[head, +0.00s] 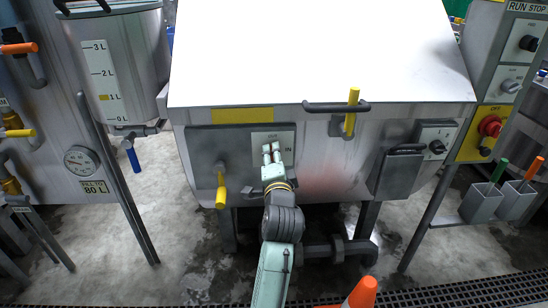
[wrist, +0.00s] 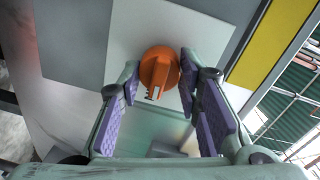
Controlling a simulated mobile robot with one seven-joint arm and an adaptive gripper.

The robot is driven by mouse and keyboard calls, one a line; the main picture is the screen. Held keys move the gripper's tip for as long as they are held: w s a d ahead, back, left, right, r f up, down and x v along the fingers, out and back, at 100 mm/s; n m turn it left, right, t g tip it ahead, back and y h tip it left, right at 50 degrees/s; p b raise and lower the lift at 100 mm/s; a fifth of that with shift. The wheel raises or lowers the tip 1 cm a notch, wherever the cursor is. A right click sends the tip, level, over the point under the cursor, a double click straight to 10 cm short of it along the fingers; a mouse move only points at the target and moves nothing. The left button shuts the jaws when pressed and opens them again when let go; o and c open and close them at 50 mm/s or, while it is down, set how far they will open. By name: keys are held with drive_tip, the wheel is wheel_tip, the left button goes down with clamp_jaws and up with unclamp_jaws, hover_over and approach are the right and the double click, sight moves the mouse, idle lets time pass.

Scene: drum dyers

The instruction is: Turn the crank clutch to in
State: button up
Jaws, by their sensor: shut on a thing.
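The crank clutch is an orange knob (wrist: 158,68) on a pale plate (wrist: 185,30) in the wrist view. It sits between the two purple-padded fingers of my gripper (wrist: 160,78), which is shut on it. A pale notched mark shows on the knob's lower side. In the head view my gripper (head: 271,152) is at the label plate (head: 283,133) on the machine's front and hides the knob. The word IN reads at the plate's right, and another small label sits at its upper left. I cannot tell which label the knob points to.
A yellow-handled crank (head: 221,190) hangs just left of my gripper. A yellow lever (head: 351,110) and dark bar handle (head: 325,107) are up to the right. A grey control box (head: 432,140) is further right. An orange cone (head: 362,292) stands on the floor below.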

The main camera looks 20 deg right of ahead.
drive_tip(key=shift+m, duration=0.4)
drive_tip(key=o, duration=1.1)
drive_tip(key=shift+o, duration=0.2)
drive_tip(key=shift+s, duration=0.1)
drive_tip(key=v, duration=0.7)
drive_tip(key=shift+s, duration=0.2)
drive_tip(key=shift+a, duration=0.2)
